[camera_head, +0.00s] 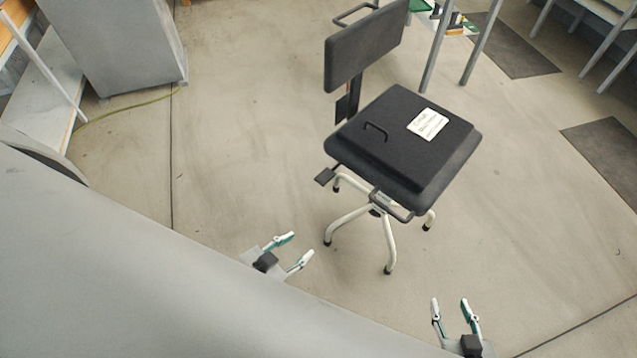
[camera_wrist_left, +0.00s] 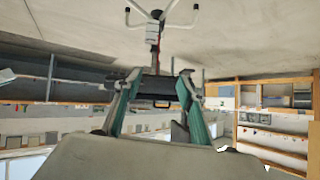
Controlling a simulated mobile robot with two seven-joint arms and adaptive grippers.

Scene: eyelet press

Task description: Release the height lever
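An office chair with a thick black seat (camera_head: 390,160) stands on pale splayed legs. A dark flat paddle (camera_head: 325,176) sticks out from under the seat's left side. A grey looped bar (camera_head: 395,207) is under its near edge. I cannot tell for sure which one is the height lever. My left gripper (camera_head: 290,249) is open and empty, in front and left of the chair, apart from it. My right gripper (camera_head: 450,304) is open and empty, nearer and to the right. In the left wrist view the chair (camera_wrist_left: 155,73) appears upside down beyond my open left gripper (camera_wrist_left: 157,78).
The backrest (camera_head: 365,45) has a handle on top. A white label (camera_head: 428,123) and a small black handle (camera_head: 376,131) are on the seat. A grey cabinet (camera_head: 115,45) stands at the back left. Dark mats (camera_head: 610,150) lie at the right. The floor around the chair is clear.

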